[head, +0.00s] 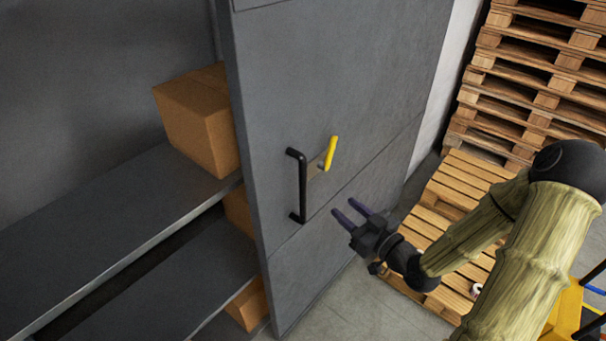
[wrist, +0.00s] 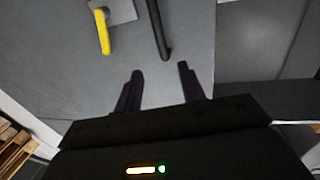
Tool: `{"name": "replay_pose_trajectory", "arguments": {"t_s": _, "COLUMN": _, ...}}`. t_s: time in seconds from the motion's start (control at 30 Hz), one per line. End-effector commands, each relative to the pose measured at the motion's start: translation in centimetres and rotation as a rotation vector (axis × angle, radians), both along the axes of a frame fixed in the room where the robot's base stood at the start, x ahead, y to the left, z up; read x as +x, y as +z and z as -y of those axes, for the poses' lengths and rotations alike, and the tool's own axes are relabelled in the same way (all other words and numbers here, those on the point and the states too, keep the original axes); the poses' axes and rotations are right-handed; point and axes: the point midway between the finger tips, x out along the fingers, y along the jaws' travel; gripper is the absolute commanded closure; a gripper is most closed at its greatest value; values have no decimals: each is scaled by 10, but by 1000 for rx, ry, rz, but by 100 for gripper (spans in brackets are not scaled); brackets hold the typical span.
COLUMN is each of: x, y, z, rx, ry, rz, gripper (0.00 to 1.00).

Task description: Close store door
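The grey store door (head: 330,90) stands open in the head view, with shelves showing to the left of its edge. It carries a black bar handle (head: 302,187) and a yellow lever (head: 331,152) on a metal plate. My gripper (head: 347,212) is in front of the door, to the right of and a little below the black handle. Its two dark fingers are apart with nothing between them. In the wrist view the door (wrist: 60,60) fills much of the picture, and the black handle (wrist: 158,30) and yellow lever (wrist: 103,32) lie beyond the fingertips (wrist: 160,72).
Grey shelves (head: 75,236) on the left hold cardboard boxes (head: 200,120); one box is close to the door's edge. Wooden pallets (head: 530,85) are stacked at the right, with a lower pallet (head: 447,203) on the floor. Some floor (head: 350,305) below the door is clear.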

Motion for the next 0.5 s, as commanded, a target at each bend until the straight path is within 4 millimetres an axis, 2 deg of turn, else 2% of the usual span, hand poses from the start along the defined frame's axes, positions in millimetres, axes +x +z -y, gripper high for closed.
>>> {"name": "replay_pose_trajectory", "arguments": {"t_s": 0.3, "x": 2, "y": -1, "z": -2, "rx": -4, "ry": 1, "rz": -2, "gripper": 60}}
{"name": "replay_pose_trajectory", "arguments": {"t_s": 0.5, "x": 16, "y": -1, "z": -15, "rx": -6, "ry": 4, "rz": 1, "gripper": 60}}
